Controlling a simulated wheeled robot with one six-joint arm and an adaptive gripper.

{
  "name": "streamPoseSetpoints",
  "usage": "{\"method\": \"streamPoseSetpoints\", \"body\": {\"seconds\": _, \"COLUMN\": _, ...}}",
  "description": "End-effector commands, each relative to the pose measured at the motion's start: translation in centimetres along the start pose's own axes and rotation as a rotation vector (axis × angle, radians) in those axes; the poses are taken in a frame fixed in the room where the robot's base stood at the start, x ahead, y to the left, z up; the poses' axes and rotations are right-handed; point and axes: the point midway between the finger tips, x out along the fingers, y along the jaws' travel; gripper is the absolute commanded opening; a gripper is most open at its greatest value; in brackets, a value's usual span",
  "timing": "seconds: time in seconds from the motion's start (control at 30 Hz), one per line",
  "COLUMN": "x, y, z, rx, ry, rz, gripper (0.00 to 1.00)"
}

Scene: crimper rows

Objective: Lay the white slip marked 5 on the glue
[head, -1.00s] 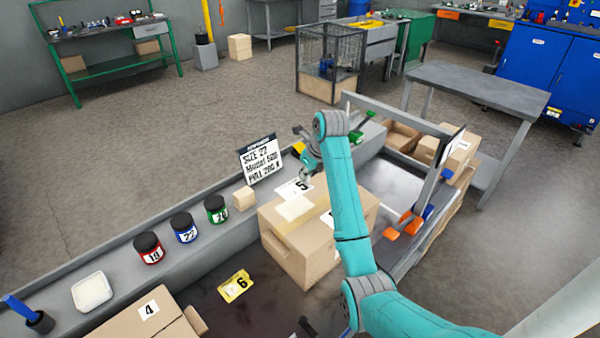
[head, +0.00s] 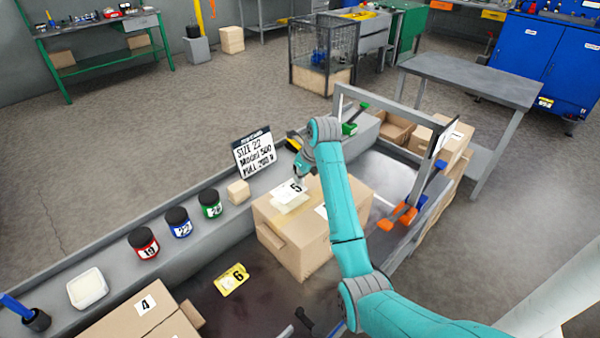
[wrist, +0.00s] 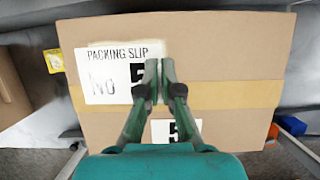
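The white packing slip marked 5 (head: 291,190) is at the far side of the top of a cardboard box (head: 290,252). In the wrist view the slip (wrist: 108,75) lies flat to the camera, its right edge at my fingertips. My gripper (wrist: 161,68) is shut on that edge, and the left finger partly covers the 5. The pale glue patch (head: 288,208) shows just in front of the slip, which overlaps it. In the wrist view a rim of glue (wrist: 157,48) shows past the slip. I cannot tell whether the slip touches the glue.
The box also carries a 5 label (wrist: 175,131) and a tape strip (wrist: 235,95). A yellow slip marked 6 (head: 231,280) lies on the belt. A box marked 4 (head: 145,304) is nearer. Several jars (head: 178,222), a white tray (head: 87,288) and a sign (head: 254,152) line the ledge.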

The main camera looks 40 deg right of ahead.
Motion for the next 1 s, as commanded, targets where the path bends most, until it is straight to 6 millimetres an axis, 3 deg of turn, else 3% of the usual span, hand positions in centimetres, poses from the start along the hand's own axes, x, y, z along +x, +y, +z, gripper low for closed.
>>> {"method": "streamPoseSetpoints", "body": {"seconds": 0.5, "x": 2.8, "y": 0.0, "z": -1.2, "rx": -0.001, "ry": 0.001, "rz": 0.0, "gripper": 0.0}}
{"method": "streamPoseSetpoints", "body": {"seconds": 1.0, "x": 3.5, "y": 0.0, "z": -1.5, "rx": -0.001, "ry": 0.0, "rz": 0.0, "gripper": 0.0}}
